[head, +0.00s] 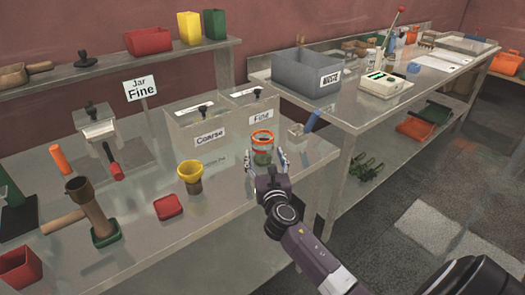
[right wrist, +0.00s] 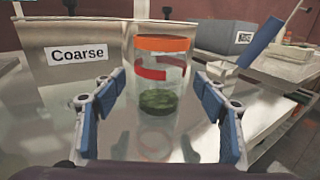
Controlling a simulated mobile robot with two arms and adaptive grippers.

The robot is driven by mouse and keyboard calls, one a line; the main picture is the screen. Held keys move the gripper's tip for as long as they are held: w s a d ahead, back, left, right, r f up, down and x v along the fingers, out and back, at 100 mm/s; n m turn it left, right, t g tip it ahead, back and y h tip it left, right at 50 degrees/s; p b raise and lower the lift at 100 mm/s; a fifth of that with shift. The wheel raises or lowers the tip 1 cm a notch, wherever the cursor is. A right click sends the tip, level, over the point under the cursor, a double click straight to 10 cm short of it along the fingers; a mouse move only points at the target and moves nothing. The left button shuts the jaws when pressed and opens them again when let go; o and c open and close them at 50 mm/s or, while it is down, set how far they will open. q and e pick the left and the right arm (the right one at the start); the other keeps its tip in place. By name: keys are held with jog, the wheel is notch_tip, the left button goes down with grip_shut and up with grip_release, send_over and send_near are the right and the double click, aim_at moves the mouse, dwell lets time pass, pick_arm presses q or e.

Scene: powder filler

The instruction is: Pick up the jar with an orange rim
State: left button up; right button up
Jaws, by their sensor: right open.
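The jar with an orange rim (head: 263,148) stands upright on the metal bench in front of the "Fine" box. In the right wrist view the clear jar (right wrist: 159,78) shows its orange rim, a red mark on its side and dark green contents at the bottom. My right gripper (head: 267,172) is open at the near side of the jar. In the right wrist view its two blue-padded fingers (right wrist: 160,100) are spread to left and right, with the jar ahead and between them. I cannot see the fingers touching it. My left gripper is not in view.
The "Coarse" box (head: 208,130) and "Fine" box (head: 256,106) stand behind. A small container with a blue-handled tool (head: 311,122) is close on the right.

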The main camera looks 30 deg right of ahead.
aim_at(264, 154)
jog(key=x, duration=0.3)
jog(key=shift+f, duration=0.2)
jog(key=shift+w+d, duration=0.15)
jog(key=shift+w, duration=0.2)
jog(key=c, duration=1.3)
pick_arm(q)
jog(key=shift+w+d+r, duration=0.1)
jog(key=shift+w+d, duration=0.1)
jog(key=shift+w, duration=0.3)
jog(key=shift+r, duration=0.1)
pick_arm(e)
jog(key=shift+r, duration=0.15)
